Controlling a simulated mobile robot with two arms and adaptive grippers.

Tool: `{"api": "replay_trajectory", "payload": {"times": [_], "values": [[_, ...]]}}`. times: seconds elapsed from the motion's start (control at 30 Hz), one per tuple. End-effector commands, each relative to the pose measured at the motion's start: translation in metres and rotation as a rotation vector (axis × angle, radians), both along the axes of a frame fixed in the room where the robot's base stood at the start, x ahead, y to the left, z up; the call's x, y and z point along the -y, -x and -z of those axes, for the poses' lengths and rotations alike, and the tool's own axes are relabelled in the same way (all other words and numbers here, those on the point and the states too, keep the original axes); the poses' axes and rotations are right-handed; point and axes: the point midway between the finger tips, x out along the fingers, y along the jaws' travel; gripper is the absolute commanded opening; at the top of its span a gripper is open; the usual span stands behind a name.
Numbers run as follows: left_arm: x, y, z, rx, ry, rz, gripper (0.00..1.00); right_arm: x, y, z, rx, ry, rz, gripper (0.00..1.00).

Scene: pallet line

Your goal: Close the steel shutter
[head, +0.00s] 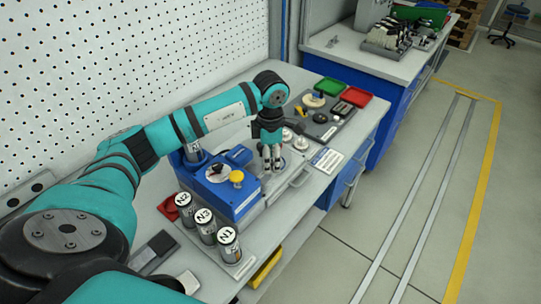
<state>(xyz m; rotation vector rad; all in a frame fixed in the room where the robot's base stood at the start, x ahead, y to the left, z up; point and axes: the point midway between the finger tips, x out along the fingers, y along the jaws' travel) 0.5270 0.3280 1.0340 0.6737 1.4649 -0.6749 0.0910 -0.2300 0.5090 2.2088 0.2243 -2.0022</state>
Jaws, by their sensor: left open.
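My left gripper (271,166) points down at the right side of a blue bench device (222,192). Its fingers are open and no object shows between them. A grey metal part with a bar-like handle (300,179) lies just right of the fingers and looks like the steel shutter. The gripper and forearm partly hide this area, so I cannot tell how far the shutter is open or whether the fingers touch it. My right gripper is out of view.
Several labelled metal cans (204,224) stand in front of the device, near a yellow knob (237,177). A dark tray (326,117) with small parts, a green bin (328,87) and a red bin (357,97) lie beyond. The floor right of the bench is clear.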

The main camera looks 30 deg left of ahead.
Motion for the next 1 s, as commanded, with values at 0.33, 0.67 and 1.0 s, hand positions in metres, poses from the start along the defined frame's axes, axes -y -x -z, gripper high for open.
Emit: {"api": "replay_trajectory", "payload": {"times": [0.33, 0.67, 1.0], "values": [[0.000, 0.000, 0.003, 0.001, 0.001, 0.001, 0.40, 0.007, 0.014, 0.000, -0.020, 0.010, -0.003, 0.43], [0.000, 0.000, 0.003, 0.001, 0.001, 0.001, 0.00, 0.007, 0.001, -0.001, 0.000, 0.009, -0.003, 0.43], [-0.001, 0.000, 0.003, 0.000, 0.000, 0.000, 0.00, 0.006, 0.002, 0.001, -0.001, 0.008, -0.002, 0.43]]}}
